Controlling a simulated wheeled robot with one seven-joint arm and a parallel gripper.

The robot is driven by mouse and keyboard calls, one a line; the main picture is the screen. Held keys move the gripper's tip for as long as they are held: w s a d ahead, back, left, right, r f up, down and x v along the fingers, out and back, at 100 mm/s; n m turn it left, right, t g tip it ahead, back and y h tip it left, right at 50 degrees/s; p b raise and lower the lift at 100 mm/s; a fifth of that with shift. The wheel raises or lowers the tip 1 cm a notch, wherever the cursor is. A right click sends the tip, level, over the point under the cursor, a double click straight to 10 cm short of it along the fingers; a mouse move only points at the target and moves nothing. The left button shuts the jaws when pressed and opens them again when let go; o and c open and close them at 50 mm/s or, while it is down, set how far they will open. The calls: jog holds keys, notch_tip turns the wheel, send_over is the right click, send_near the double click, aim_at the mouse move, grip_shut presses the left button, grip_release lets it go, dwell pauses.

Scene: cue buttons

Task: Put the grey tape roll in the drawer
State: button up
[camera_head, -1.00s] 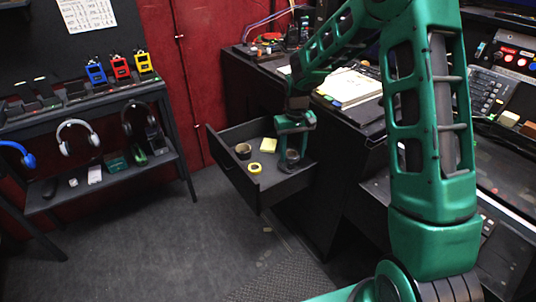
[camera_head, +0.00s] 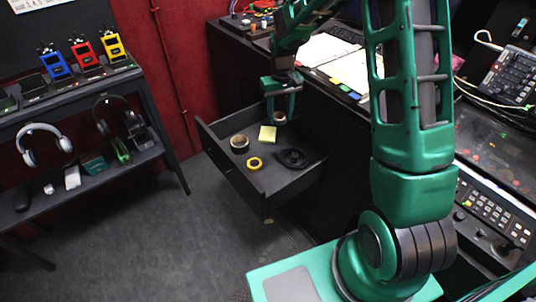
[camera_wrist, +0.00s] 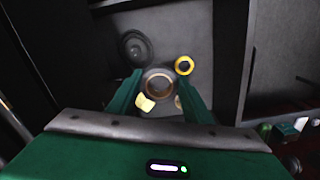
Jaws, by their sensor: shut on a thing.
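The grey tape roll (camera_head: 279,118) shows between the fingertips of my gripper (camera_head: 281,110), near the drawer's back right side in the head view. In the wrist view the roll (camera_wrist: 158,84) is a ring with a brownish inside, between the two green fingers (camera_wrist: 159,88). My gripper is shut on it. The drawer (camera_head: 262,190) is pulled open, and in the wrist view its floor lies behind the roll. The roll's height above that floor is hard to tell.
The drawer holds a dark roll with a tan inside (camera_head: 239,143), a yellow note pad (camera_head: 267,133), a yellow tape roll (camera_head: 254,163) and a black round item (camera_head: 292,158). A shelf with headphones (camera_head: 45,145) stands left. A desk with papers (camera_head: 335,62) is behind right.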

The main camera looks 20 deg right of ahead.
jog(key=n, duration=1.5)
send_over(272, 184)
notch_tip(272, 184, down, 16)
jog(key=shift+a+f, duration=0.1)
jog(key=shift+f, duration=4.75)
jog(key=o, duration=1.1)
jog(key=shift+f, duration=0.1)
notch_tip(272, 184, up, 12)
jog(key=shift+r, duration=0.15)
